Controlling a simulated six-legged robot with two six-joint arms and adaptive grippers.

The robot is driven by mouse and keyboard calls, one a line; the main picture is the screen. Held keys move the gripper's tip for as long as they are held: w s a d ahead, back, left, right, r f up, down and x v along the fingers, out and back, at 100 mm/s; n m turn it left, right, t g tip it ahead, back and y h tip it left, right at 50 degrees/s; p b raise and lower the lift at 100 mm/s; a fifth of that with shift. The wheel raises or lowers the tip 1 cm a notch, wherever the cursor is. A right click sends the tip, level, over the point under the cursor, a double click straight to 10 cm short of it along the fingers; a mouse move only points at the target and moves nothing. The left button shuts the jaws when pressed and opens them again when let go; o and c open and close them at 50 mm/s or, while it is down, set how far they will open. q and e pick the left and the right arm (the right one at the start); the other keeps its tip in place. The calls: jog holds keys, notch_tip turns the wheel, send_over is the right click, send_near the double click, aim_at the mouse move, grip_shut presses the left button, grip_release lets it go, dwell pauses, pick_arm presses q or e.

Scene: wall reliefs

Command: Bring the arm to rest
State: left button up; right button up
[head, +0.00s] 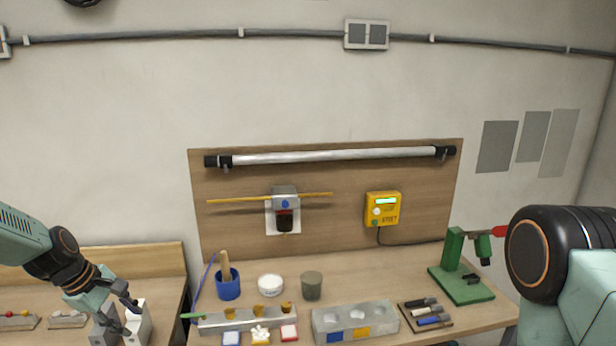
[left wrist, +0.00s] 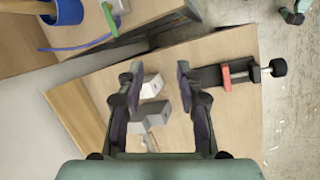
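My left gripper (head: 132,316) comes in from the left in the head view, above the left bench. In the left wrist view my left gripper (left wrist: 157,74) has its two fingers well apart, with nothing between the fingertips. A pale block (head: 138,322) and a grey block (head: 104,326) stand close under it in the head view. They also show below and between the fingers in the left wrist view, as a pale block (left wrist: 152,86) and a grey block (left wrist: 157,114). My right arm shows at the right edge of the head view, but its gripper is outside the frame.
The main bench holds a blue cup (head: 228,285), a white bowl (head: 270,285), a grey cup (head: 311,285), a long grey block (head: 355,318) and a green stand (head: 460,284). A yellow box (head: 382,209) hangs on the wooden panel. A red-and-black clamp (left wrist: 227,77) lies right of the fingers.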

pick_arm(q)
jog(key=s+d+f+m+y+b, duration=0.1)
jog(key=s+d+f+m+b, duration=0.4)
jog(key=f, duration=0.5)
jog(key=s+d+f+m+y+b, duration=0.1)
jog(key=s+d+f+m+b, duration=0.35)
jog(key=d+f, duration=0.4)
jog(key=s+d+f+m+g+b, duration=0.1)
jog(key=s+d+f+m+b, duration=0.2)
jog(key=s+f+b, duration=0.3)
jog(key=s+d+f+m+g+b, duration=0.2)
jog(key=s+f+b, duration=0.5)
jog(key=s+f, duration=0.6)
jog(key=s+d+m, duration=0.1)
jog(key=s+m, duration=0.1)
jog(key=s, duration=0.6)
jog(key=shift+f+y, duration=0.35)
jog(key=shift+y, duration=0.05)
